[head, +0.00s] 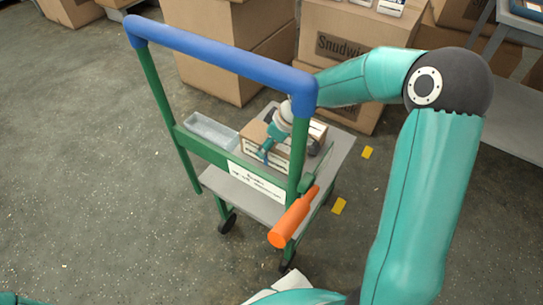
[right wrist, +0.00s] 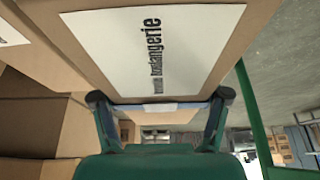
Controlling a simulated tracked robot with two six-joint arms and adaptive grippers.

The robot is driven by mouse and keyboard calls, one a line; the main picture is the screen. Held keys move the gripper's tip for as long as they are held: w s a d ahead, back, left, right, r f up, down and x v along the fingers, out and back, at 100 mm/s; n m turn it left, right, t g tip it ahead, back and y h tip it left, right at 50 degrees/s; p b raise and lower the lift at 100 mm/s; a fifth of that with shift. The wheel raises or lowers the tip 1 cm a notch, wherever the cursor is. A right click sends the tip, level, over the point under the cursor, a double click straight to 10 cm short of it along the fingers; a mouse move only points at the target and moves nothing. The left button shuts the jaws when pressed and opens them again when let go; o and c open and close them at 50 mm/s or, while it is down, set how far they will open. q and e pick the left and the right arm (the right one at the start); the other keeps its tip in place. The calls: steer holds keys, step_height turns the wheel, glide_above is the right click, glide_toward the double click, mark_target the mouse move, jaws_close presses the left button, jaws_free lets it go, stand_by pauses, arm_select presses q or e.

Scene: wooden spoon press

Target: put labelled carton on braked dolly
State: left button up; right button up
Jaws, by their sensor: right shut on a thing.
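The dolly has a blue handle (head: 225,62), a green frame, a grey deck (head: 235,193) and an orange lever (head: 293,217) at its near right corner. A small brown carton (head: 255,150) is over the deck behind the green rail; I cannot tell whether it touches the deck. My right gripper (head: 268,148) is shut on it from above, partly hiding it. In the right wrist view the carton's white label (right wrist: 155,45) reads "boulangerie", and the gripper (right wrist: 162,105) has a finger at each side. My left gripper is not in view.
A clear tray (head: 212,132) sits at the deck's left end. Large brown boxes (head: 228,45) stand close behind the dolly, and a grey shelf (head: 510,130) is at the right. Yellow marks (head: 339,206) lie on the floor. The floor (head: 90,190) at left is clear.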

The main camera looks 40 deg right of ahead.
mark_target(286, 145)
step_height(286, 145, down, 5)
steer(key=shift+f+b, duration=0.15)
steer(key=shift+b, duration=0.75)
steer(key=o, duration=1.5)
steer(key=shift+o, duration=0.2)
steer(key=p+v, duration=0.4)
steer(key=v, duration=0.7)
steer(key=shift+s+r, duration=0.2)
steer(key=shift+r, duration=0.3)
steer(key=shift+s+d, duration=0.1)
